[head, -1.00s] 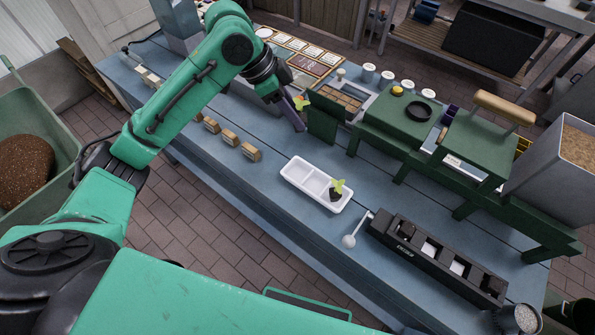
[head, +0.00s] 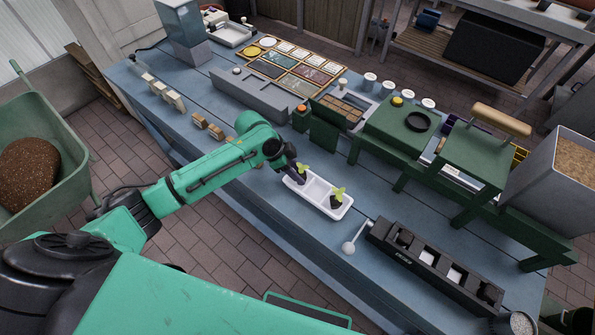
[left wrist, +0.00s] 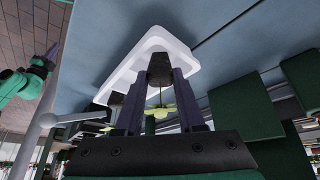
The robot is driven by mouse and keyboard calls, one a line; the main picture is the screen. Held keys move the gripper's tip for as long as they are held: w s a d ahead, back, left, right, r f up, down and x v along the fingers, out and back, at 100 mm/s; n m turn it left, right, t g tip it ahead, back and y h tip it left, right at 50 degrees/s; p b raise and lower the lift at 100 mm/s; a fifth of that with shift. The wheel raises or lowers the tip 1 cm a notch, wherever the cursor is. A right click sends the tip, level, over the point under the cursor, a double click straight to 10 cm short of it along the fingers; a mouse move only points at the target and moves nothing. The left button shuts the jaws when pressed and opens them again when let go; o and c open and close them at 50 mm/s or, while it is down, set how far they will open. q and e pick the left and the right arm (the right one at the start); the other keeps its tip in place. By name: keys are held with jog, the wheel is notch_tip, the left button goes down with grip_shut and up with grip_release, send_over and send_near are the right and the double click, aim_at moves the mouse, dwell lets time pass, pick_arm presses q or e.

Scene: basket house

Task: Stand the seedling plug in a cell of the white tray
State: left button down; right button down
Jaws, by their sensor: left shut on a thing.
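The white tray (head: 322,206) lies on the blue bench with its cells in a row. A seedling in a dark plug (head: 336,202) stands in its right end cell. My left gripper (head: 296,177) is at the tray's left end, shut on another seedling plug (left wrist: 160,68), whose light green leaves (head: 302,168) show above the fingers. In the left wrist view the dark plug sits between the purple fingers, against the white tray (left wrist: 150,42). I cannot tell whether its base touches the cell floor. My right gripper (left wrist: 52,50) shows small at the left of that view; its jaws are unclear.
A black block with square openings (head: 430,262) and a lever with a pale knob (head: 348,247) stand right of the tray. A green stand (head: 400,130) is behind it. Small wooden blocks (head: 207,125) lie to the left. The bench in front of the tray is clear.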

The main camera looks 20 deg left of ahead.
pick_arm(q)
jog(key=shift+f, duration=0.1)
jog(key=c, duration=0.8)
grip_release()
jog(key=b+v, duration=0.1)
jog(key=v, duration=1.1)
